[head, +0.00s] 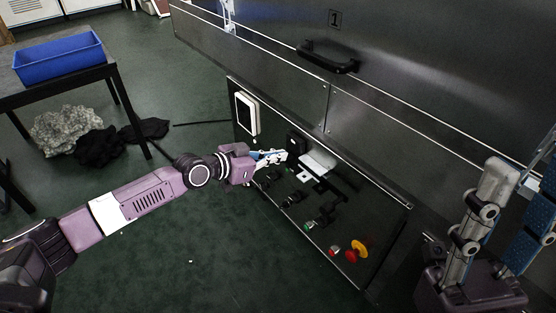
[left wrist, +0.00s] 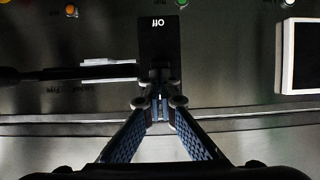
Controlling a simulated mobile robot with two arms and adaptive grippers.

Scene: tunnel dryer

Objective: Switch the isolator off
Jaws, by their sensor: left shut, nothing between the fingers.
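The isolator shows in the left wrist view as a dark plate (left wrist: 158,35) with the word "off" upside down on it. In the head view its black block (head: 297,141) stands on the sloping control panel. A black bar (left wrist: 45,75) runs left from beside the plate in the wrist view; I cannot tell whether it is joined to it. My left gripper (head: 285,156) is shut and empty at the isolator; its closed tips (left wrist: 160,101) cover the plate's lower part. I cannot tell whether they touch it. My right gripper (head: 524,168) is open and empty at the right.
The panel also bears a white-framed screen (head: 247,113), dark knobs, and a red button (head: 351,256) with a yellow surround. A black door handle (head: 328,58) juts out above. A blue bin (head: 58,58) sits on a table at the left. Green floor is clear before the panel.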

